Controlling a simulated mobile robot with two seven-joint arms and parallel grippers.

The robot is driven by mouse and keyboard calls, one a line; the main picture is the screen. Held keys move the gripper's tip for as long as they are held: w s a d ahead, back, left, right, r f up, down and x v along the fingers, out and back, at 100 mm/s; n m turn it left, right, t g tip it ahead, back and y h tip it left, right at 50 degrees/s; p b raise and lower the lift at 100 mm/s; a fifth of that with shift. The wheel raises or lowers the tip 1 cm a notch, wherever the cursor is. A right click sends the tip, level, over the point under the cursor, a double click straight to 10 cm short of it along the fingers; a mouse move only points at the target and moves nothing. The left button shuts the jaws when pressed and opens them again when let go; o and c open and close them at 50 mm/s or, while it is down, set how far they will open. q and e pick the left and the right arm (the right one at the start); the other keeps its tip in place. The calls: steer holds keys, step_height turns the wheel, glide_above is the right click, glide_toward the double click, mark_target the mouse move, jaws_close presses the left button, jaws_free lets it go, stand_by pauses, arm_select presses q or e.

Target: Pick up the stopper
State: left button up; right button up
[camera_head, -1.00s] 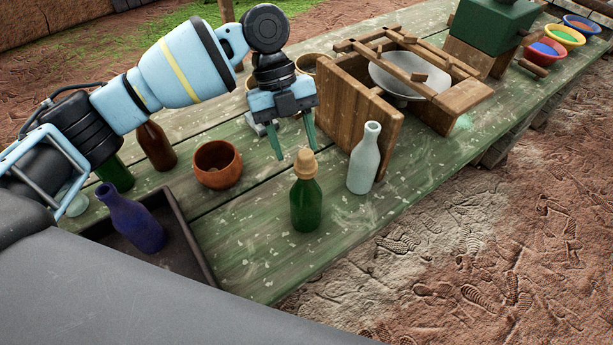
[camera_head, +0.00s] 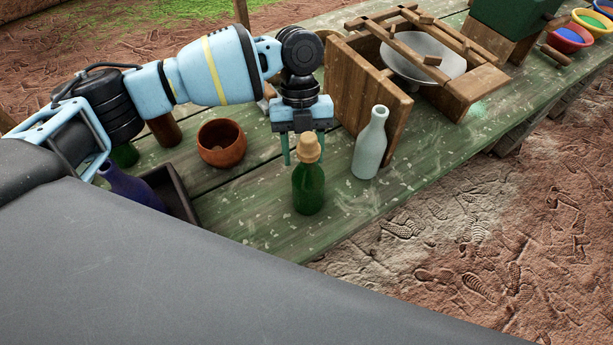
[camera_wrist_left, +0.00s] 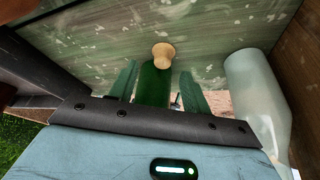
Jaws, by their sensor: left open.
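The stopper (camera_head: 309,148) is a pale tan, rounded cork seated in the neck of a green glass bottle (camera_head: 309,190), upright near the table's front edge. In the left wrist view the stopper (camera_wrist_left: 163,52) shows just past the fingertips, and the green bottle (camera_wrist_left: 154,86) shows between the two fingers. No grip on the stopper shows. My right gripper is in no view.
A pale glass bottle (camera_head: 371,145) stands close on the right, before a wooden frame (camera_head: 366,100) with a metal bowl (camera_head: 425,68). A brown clay pot (camera_head: 221,143) stands left.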

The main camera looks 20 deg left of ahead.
arm_select(q)
steer(key=shift+x, duration=2.2)
steer(key=shift+w+d, duration=0.2)
jaws_close()
